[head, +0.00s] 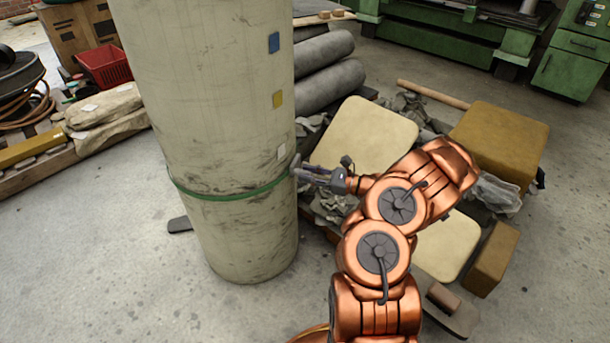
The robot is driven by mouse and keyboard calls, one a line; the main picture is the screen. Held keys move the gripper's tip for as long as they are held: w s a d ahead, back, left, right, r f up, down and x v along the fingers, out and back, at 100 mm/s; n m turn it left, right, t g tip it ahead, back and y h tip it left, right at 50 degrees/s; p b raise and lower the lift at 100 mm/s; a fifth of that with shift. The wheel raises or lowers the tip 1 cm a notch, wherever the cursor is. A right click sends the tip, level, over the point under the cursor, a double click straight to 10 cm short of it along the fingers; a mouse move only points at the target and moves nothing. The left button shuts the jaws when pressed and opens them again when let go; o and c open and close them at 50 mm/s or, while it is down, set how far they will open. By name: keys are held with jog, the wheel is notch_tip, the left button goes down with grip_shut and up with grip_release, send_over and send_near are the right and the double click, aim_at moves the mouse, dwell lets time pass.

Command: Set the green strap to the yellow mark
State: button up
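A green strap (230,195) runs around a large upright pale sheet roll (210,110), on its lower half. The strap sits below all three marks on the roll's right side: a blue mark (274,42) at the top, a yellow mark (277,99) in the middle and a white mark (281,150) lowest. My gripper (297,171) is at the roll's right edge, by the right end of the strap and below the white mark. Its fingertips are small and partly against the roll's edge; I cannot tell whether they hold the strap. The strap's far side is hidden.
Cushions (362,135), a brown block (498,143) and grey rolls (322,75) lie behind and right of my arm. A red crate (105,66) and sacks on a pallet stand at left. Green machinery (440,35) is at the back. The floor in front is clear.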

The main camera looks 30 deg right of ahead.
jog(key=shift+w+a, duration=0.35)
jog(key=shift+w, duration=0.2)
jog(key=shift+c, duration=0.4)
grip_shut()
